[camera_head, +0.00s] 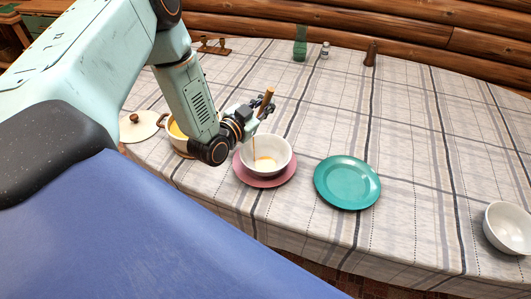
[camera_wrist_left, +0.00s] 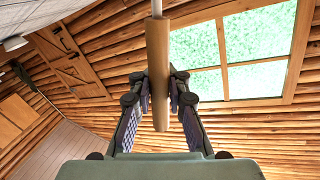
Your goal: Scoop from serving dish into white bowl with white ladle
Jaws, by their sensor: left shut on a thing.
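My left gripper (camera_head: 259,111) is just above the bowl's far left rim, shut on the ladle's wooden handle (camera_wrist_left: 157,55). The handle's brown end (camera_head: 266,99) sticks up, tilted. The ladle's head cannot be made out. My right gripper is not in view.
A round lid (camera_head: 138,127) lies left of the dish. A teal plate (camera_head: 347,182) lies right of the bowl, and a second white bowl (camera_head: 507,227) stands far right. A green bottle (camera_head: 300,45), shaker (camera_head: 325,50) and brown mill (camera_head: 371,54) stand at the back.

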